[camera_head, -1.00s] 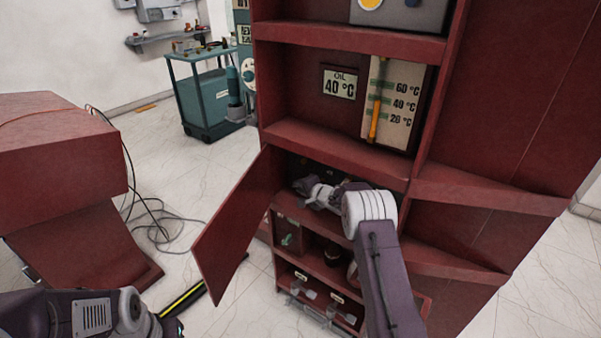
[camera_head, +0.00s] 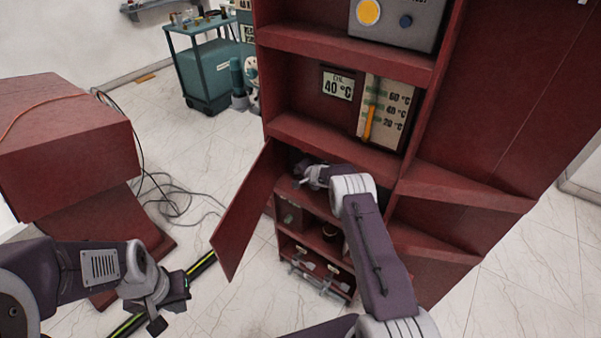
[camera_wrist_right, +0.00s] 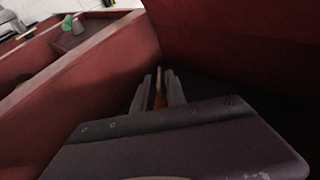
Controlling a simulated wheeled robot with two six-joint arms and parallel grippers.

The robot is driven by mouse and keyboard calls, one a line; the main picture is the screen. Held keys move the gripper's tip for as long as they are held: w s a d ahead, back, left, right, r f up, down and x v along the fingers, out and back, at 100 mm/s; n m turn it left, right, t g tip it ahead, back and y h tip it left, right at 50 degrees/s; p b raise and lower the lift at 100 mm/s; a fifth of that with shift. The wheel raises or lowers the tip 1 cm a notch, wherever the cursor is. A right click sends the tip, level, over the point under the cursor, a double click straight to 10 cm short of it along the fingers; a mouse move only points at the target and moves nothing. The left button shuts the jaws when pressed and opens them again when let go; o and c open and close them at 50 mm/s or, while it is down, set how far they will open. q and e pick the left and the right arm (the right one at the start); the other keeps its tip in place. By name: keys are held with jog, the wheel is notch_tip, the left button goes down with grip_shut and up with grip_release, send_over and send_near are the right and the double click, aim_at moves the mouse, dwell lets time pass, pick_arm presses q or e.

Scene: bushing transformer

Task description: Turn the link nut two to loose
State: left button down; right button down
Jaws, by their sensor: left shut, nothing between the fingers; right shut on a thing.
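My right gripper (camera_head: 303,173) reaches into a dark compartment of the red cabinet (camera_head: 345,154), below the oil gauge shelf. In the right wrist view its two grey fingers (camera_wrist_right: 158,88) are shut on a thin copper-coloured piece (camera_wrist_right: 160,90). Only a small part of that piece shows between the fingers, and I cannot tell whether it is link nut two. The nut cannot be made out in the head view. My left gripper (camera_head: 170,308) is shut and empty, low at the left, well away from the cabinet.
An open red door (camera_head: 247,212) stands left of the compartment. Lower shelves hold a dark round part (camera_head: 332,235) and metal fittings (camera_head: 318,272). A red box-like cabinet (camera_head: 65,140) with loose cables (camera_head: 170,195) is at the left. Floor between is partly clear.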

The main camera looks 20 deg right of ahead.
jog(key=shift+s+a+f, duration=0.2)
jog(key=shift+f, duration=0.15)
dwell(0.4)
jog(key=c, duration=1.6)
grip_release()
jog(key=shift+w+r, duration=0.1)
jog(key=shift+r, duration=0.1)
jog(key=shift+s+d+r, duration=0.1)
jog(key=shift+s+r, duration=0.25)
jog(key=shift+r, duration=0.05)
jog(key=v, duration=0.8)
jog(key=shift+p, duration=0.4)
jog(key=shift+f, duration=0.1)
